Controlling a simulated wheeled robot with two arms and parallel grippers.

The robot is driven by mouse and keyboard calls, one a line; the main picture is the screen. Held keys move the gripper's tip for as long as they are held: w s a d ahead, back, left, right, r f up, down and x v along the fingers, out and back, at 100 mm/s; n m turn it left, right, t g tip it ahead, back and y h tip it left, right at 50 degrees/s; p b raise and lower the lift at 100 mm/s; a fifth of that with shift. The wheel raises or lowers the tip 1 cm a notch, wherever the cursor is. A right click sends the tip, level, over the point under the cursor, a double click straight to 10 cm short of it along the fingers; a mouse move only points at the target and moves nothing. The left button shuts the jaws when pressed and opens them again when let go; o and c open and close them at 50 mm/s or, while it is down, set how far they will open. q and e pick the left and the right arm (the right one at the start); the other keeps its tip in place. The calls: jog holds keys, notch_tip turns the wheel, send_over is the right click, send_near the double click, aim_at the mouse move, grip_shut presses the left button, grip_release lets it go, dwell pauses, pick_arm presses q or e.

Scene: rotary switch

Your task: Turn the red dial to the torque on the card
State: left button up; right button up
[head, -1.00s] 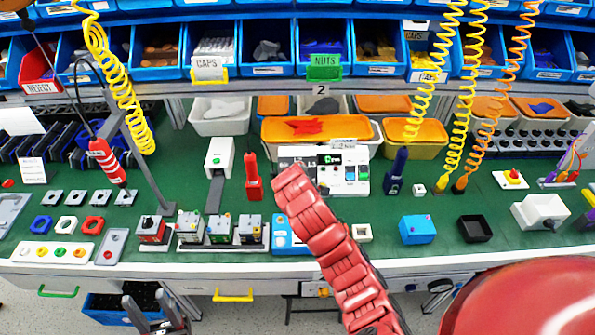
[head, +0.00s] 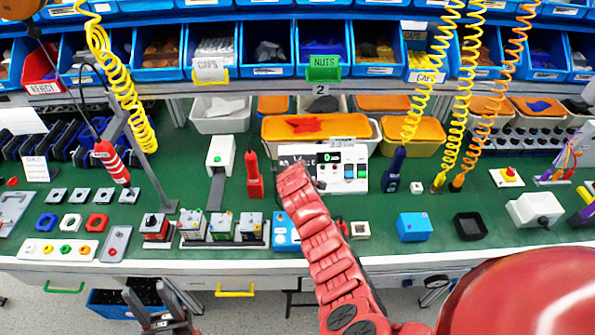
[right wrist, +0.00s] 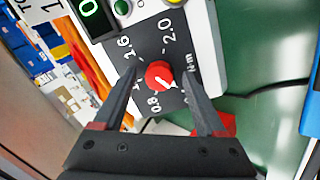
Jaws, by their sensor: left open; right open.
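The red dial (right wrist: 158,75) sits on the dark face of a white controller (head: 342,170) in the middle of the bench. Its scale shows 0.8, 1.6 and 2.0; another number is partly hidden by a finger. A white mark on the dial seems to point to the lower right in the right wrist view. My right gripper (right wrist: 158,82) is open, with one finger on each side of the dial; contact is unclear. In the head view my right arm hides the dial. My left gripper (head: 150,292) is open and empty below the bench's front edge. A white card (head: 35,168) stands at left, its text too small to read.
A red screwdriver (head: 253,176) stands just left of the controller, and a dark blue one (head: 393,170) to its right. A blue box (head: 414,226) and a black tray (head: 470,226) sit at front right. Coiled hoses hang above the bench.

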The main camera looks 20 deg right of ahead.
dwell(0.3)
grip_shut()
jog(key=shift+f, duration=0.1)
